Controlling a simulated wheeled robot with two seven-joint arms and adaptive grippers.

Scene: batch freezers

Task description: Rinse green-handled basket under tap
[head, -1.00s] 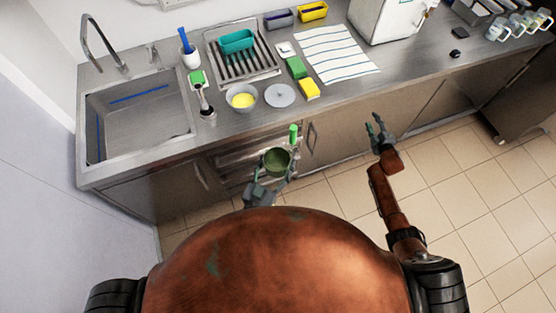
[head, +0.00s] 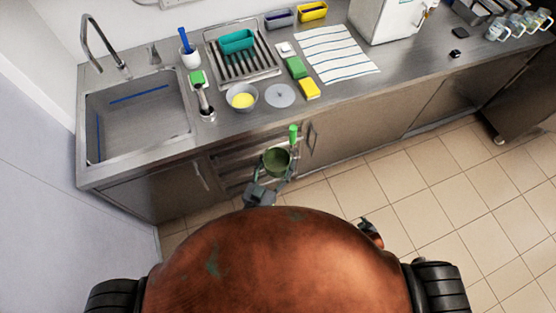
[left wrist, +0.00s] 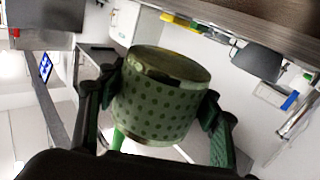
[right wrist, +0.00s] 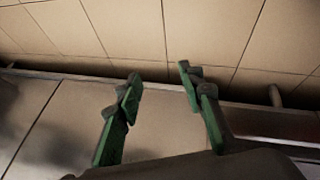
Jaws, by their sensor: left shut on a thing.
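The green-handled basket (head: 277,161) is a round perforated cup, held in front of the cabinet below the counter. Its bright green handle (head: 293,134) points up toward the counter. My left gripper (head: 270,181) is shut on the basket's body; the left wrist view shows the basket (left wrist: 158,98) between both fingers. The tap (head: 103,45) arches over the left end of the empty-looking sink (head: 140,120), to the basket's upper left. My right gripper is open and empty in the right wrist view (right wrist: 157,85), above floor and cabinet fronts.
A bowl with yellow contents (head: 242,97), a grey disc (head: 280,96) and sponges (head: 309,89) lie near the counter's front edge. A drying rack (head: 243,67) with a teal container (head: 237,41) stands behind. The sink's front edge lies between basket and basin. Floor tiles at right are clear.

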